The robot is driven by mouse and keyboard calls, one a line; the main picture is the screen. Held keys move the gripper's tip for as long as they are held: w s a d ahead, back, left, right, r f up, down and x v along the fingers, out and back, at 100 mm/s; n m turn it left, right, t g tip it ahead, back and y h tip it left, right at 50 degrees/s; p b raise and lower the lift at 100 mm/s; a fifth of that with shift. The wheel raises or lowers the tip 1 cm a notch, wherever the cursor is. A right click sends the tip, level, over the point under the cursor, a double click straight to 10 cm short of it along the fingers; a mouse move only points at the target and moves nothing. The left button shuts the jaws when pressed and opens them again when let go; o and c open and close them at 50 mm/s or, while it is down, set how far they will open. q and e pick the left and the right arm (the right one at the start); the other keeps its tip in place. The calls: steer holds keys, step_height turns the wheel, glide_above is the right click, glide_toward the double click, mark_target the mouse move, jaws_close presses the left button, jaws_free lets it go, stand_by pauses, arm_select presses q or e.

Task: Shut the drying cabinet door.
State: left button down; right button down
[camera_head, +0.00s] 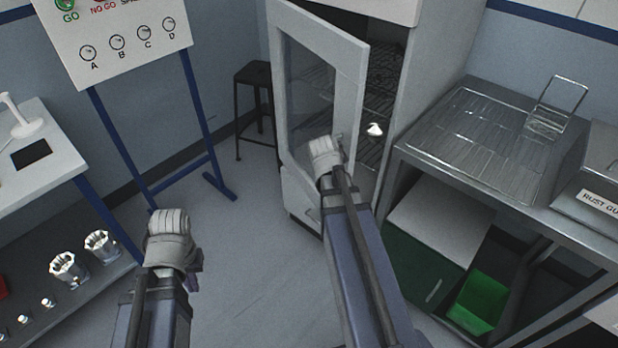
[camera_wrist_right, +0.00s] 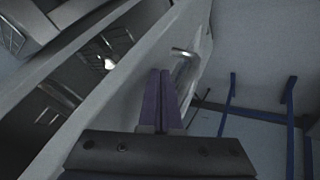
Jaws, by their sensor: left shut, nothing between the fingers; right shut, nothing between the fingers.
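The drying cabinet (camera_head: 432,60) stands at the back centre, with wire shelves showing inside. Its white-framed glass door (camera_head: 352,80) is ajar, swung out on its left side, with a gap at its right edge. My right gripper (camera_head: 325,158) is at the door's lower part; its fingertips are hidden in the head view. In the right wrist view, the shut purple fingers (camera_wrist_right: 160,90) are over the door frame (camera_wrist_right: 120,110), beside the silver handle (camera_wrist_right: 184,62); whether they touch is unclear. My left gripper (camera_head: 197,284) is shut and empty, low over the floor, away from the door.
A steel bench (camera_head: 470,135) with a draining top stands right of the cabinet, a green bin (camera_head: 480,302) under it. A dark stool (camera_head: 254,78) is left of the door. A board on blue legs (camera_head: 205,120) and a shelved table (camera_head: 50,170) are left.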

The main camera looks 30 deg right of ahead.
steer(key=w+d+n, duration=0.1)
steer(key=w+d, duration=0.1)
steer(key=d, duration=1.5)
steer(key=shift+w+d+r+t, duration=0.2)
steer(key=shift+w+d+t, duration=0.1)
steer(key=shift+w+d, duration=0.1)
steer(key=shift+d, duration=0.1)
steer(key=shift+r, duration=0.15)
steer(key=s+p+v, duration=0.1)
steer(key=p+v, duration=0.7)
steer(key=v, duration=0.2)
steer(key=shift+s+f+y, duration=0.15)
steer(key=shift+f+y, duration=0.1)
steer(key=shift+y, duration=0.05)
